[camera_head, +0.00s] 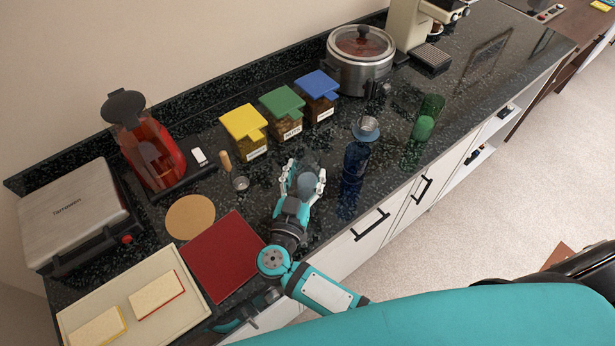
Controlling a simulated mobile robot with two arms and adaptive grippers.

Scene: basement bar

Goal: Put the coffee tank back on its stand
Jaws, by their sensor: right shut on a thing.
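A red see-through vessel with a black lid (150,155) stands at the back left and looks like the coffee tank. Its lower end meets a black base (190,183), which looks like the stand; I cannot tell whether it is seated. My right gripper (306,176) is low over the middle of the counter, well right of the vessel. Its pale fingers are shut on a rounded grey thing (307,184), mostly hidden by the hand. I cannot tell what that thing is. A teal and dark part at the counter's front edge may belong to my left gripper (238,318); its fingers are unclear.
A blue bottle (355,172) and green glass (424,128) stand right of the hand. Yellow (243,121), green (281,101) and blue-lidded (317,84) boxes stand behind. A wooden-handled tool (226,162), round mat (190,216) and red board (222,254) lie left.

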